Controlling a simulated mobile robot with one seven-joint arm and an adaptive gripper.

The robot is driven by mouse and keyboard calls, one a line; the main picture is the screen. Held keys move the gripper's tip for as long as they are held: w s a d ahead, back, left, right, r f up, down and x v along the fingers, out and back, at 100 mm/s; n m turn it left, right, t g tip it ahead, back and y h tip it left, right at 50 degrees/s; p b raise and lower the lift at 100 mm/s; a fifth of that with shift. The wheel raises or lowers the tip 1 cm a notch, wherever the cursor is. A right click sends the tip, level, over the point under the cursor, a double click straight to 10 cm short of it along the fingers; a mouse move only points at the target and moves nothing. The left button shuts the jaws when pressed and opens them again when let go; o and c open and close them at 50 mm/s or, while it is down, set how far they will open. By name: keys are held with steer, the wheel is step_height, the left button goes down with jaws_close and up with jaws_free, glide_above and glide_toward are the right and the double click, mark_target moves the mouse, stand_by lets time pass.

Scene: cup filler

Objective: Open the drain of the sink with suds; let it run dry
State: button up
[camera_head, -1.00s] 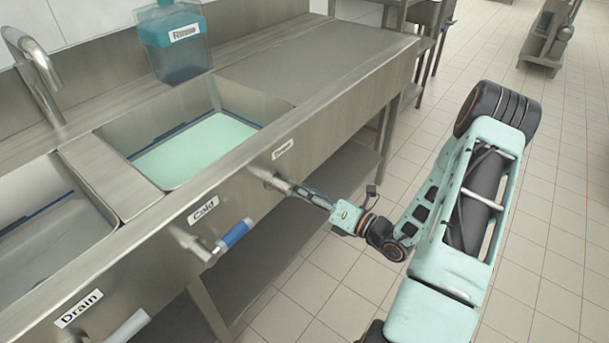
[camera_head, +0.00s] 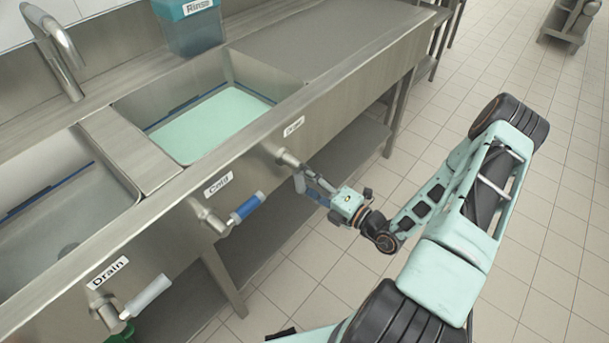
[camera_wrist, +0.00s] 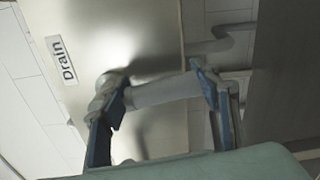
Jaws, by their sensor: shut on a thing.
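The right sink (camera_head: 284,84) holds a flat pale mint-green liquid (camera_head: 210,122); I cannot make out separate bubbles. A label "Drain" (camera_head: 293,126) is on the front panel below it. A drain valve (camera_head: 285,156) sticks out under that label. My gripper (camera_head: 314,187) is at this valve's lever. In the wrist view my gripper (camera_wrist: 160,90) has its two blue fingers at either end of the pale grey lever (camera_wrist: 165,92), shut on it. The "Drain" label (camera_wrist: 61,60) also shows there. The sink's drain hole is hidden under the liquid.
The left sink (camera_head: 60,205) has its own drain lever (camera_head: 146,297). A blue-handled "Cold" tap (camera_head: 247,207) sits between the two drain valves. A faucet (camera_head: 55,50) and a teal "Rinse" container (camera_head: 190,28) stand behind. Open tiled floor lies right.

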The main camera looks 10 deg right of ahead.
stand_by(0.4)
steer(key=o, duration=1.7)
steer(key=shift+s, duration=0.1)
steer(key=v, duration=1.2)
steer(key=shift+a, duration=0.1)
